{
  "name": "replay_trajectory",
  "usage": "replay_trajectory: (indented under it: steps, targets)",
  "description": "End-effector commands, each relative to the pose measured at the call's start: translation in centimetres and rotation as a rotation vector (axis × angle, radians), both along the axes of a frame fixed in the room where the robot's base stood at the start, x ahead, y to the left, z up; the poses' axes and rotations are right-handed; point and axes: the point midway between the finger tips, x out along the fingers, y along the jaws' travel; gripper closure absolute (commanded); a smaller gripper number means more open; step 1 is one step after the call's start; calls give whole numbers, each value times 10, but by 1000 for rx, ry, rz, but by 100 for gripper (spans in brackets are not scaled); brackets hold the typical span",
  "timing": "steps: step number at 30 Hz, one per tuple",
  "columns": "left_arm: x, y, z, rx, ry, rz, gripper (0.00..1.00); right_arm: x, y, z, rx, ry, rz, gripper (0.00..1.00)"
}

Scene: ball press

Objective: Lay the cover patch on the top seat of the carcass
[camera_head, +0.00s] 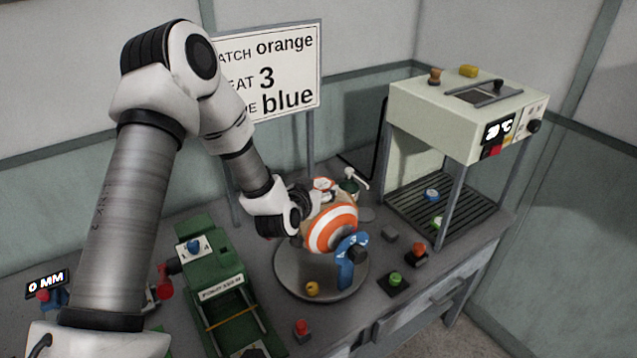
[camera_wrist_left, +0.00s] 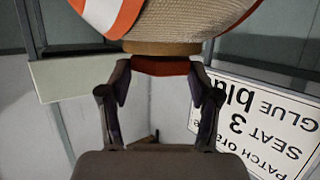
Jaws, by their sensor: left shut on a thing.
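The carcass (camera_head: 348,207) is a pale tan, woven-looking ball on a round grey turntable (camera_head: 290,280). A large orange-and-white striped patch (camera_head: 332,232) covers its front side. In the left wrist view the carcass (camera_wrist_left: 195,20) fills the top edge, with a striped patch (camera_wrist_left: 105,12) to the left. My left gripper (camera_head: 312,192) is at the carcass's upper left. My right gripper is out of view.
A blue bracket (camera_head: 346,268) stands at the turntable's front. A green device (camera_head: 215,270) is at the left, a press-like machine (camera_head: 455,115) at the back right. A sign (camera_head: 290,60), partly behind my arm, reads orange, 3, blue. Small coloured buttons (camera_head: 396,280) stand at the front right.

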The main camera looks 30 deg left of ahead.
Motion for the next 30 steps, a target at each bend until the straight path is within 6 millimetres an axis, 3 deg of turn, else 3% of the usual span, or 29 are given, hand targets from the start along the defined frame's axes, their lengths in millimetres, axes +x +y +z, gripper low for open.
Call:
replay_trajectory:
  steps: [9, 10, 12, 23, 26, 30]
  targets:
    - [0, 0, -6, -1, -1, 0, 65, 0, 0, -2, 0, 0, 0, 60]
    - [0, 0, -6, -2, -1, 1, 34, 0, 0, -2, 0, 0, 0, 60]
    - [0, 0, -5, -2, -1, 1, 12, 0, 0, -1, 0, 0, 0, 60]
    - [0, 0, 0, -1, -2, 1, 12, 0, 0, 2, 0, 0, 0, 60]
    - [-9, -2, 0, -4, -3, 2, 12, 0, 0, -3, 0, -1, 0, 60]
    - [-36, -8, 9, -7, -3, 1, 12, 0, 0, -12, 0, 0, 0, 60]
